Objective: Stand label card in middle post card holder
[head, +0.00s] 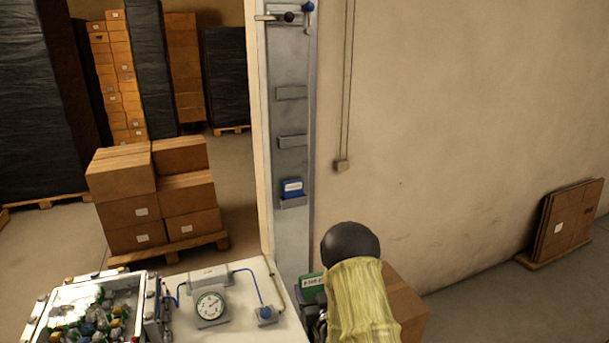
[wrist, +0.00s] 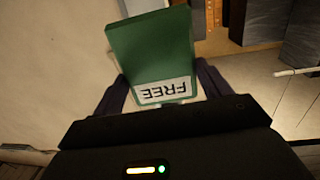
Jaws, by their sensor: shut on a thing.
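My gripper (wrist: 161,98) is shut on a green label card (wrist: 150,48) with a white strip reading "FREE", upside down in the wrist view. In the head view the green card (head: 311,284) shows at the lower middle, partly hidden by my arm. The grey post (head: 291,240) stands behind and above it, with several holders. The middle card holder (head: 292,142) looks empty. The upper holder (head: 291,93) also looks empty.
A white table (head: 250,323) with a gauge (head: 210,307) and a crate of mixed small items (head: 146,290) lies at lower left. Stacked cartons (head: 152,190) stand behind. A cardboard box (head: 403,304) is right of my arm.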

